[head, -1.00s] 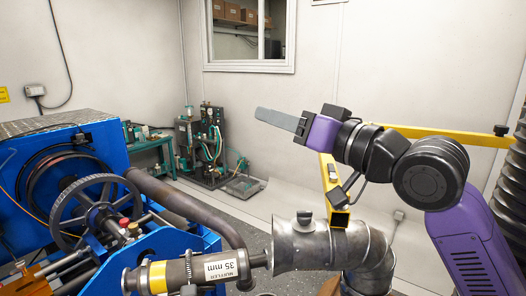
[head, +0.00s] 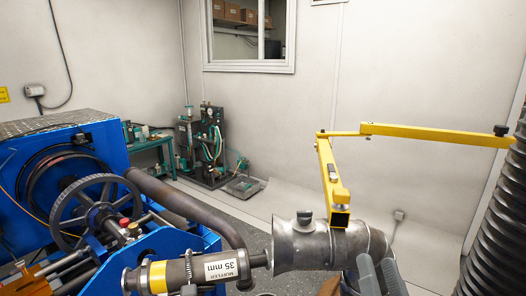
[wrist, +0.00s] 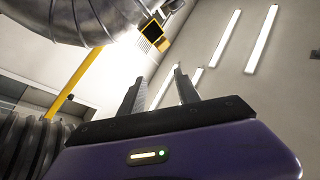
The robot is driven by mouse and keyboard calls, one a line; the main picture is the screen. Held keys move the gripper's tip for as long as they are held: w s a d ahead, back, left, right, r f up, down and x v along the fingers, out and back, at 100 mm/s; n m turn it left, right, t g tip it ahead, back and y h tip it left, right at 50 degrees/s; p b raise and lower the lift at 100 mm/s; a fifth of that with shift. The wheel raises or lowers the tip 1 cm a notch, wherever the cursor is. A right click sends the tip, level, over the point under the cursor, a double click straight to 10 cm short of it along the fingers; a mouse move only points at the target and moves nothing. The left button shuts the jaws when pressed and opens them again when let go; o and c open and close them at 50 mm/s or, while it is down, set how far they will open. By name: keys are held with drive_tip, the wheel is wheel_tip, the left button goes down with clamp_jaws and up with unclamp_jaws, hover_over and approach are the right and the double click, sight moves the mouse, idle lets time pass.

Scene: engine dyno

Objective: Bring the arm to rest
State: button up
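My gripper (wrist: 160,92) shows in the wrist view with its two grey fingers apart and nothing between them. It points up toward the ceiling. In the head view only the grey fingertips (head: 378,277) show at the bottom edge, in front of the lower part of the metal exhaust pipe (head: 350,246). The rest of my arm is out of the head view. In the wrist view the metal pipe (wrist: 75,18) is overhead at the upper left; I cannot tell the gap to it.
A yellow jointed bracket (head: 430,133) spans above the pipe. A black corrugated hose (head: 497,200) stands at the right. A muffler pipe labelled 35 mm (head: 210,268) and a blue dyno frame with a handwheel (head: 93,207) are at the left.

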drive_tip(key=s+f+n+g, duration=0.1)
drive_tip(key=s+f+g, duration=0.1)
drive_tip(key=s+f, duration=0.4)
drive_tip(key=s+d+f+n+g, duration=0.1)
drive_tip(key=s+f, duration=0.6)
drive_tip(key=s, duration=0.8)
drive_tip(key=s+d+f+n+g, duration=0.1)
drive_tip(key=s+f+n+g, duration=0.2)
drive_tip(key=s, duration=0.7)
wheel_tip(320, 180, down, 4)
drive_tip(key=shift+s+r+g, duration=0.1)
drive_tip(key=shift+s+g, duration=0.25)
drive_tip(key=shift+g, duration=0.75)
